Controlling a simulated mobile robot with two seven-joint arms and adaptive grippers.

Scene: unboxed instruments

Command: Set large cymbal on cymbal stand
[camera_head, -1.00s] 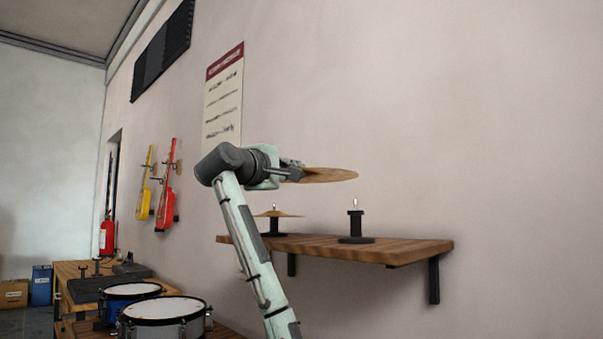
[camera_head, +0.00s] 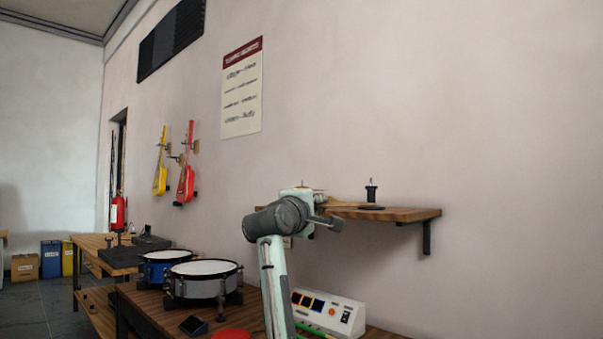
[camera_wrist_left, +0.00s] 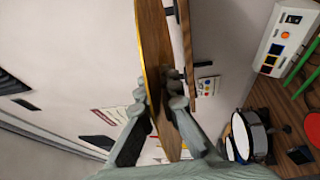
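The large cymbal (camera_wrist_left: 154,50) is a thin brass-brown disc. In the left wrist view it runs between the two fingers of my left gripper (camera_wrist_left: 160,112), which are shut on its edge. In the head view only part of the cymbal (camera_head: 345,204) shows, beyond my left gripper (camera_head: 328,222), near shelf height. The black cymbal stand (camera_head: 371,194) is upright on the wall shelf, just right of the cymbal; whether they touch I cannot tell. My right gripper is not in view.
The wooden wall shelf (camera_head: 415,214) has its left part hidden behind my left arm. Below are a workbench with a white drum (camera_head: 202,283), a blue drum (camera_head: 158,272) and a white control box (camera_head: 335,315). The wall above the shelf is clear.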

